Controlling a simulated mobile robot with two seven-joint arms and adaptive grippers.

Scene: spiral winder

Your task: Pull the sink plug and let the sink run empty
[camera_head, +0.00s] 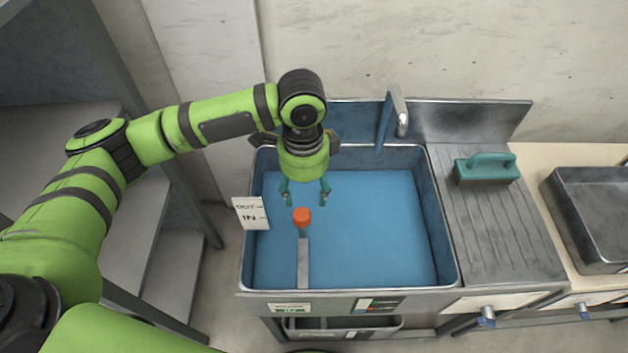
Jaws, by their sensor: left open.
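The sink (447,250) is a steel basin with blue showing inside, which looks like water. An orange knob (302,216) tops a grey upright bar (303,262) in the left part of the basin; this looks like the plug's handle. My left gripper (306,200) is open and empty, pointing down over the basin, its teal fingertips just beyond the orange knob in the picture. A gap shows between fingers and knob. The drain opening cannot be made out. My right gripper is not in view.
A faucet (399,112) rises at the sink's back edge. A teal-handled brush (487,167) lies on the ribbed drainboard (500,235). A metal tray (595,215) stands at the far right. A white label (250,213) hangs at the sink's left rim.

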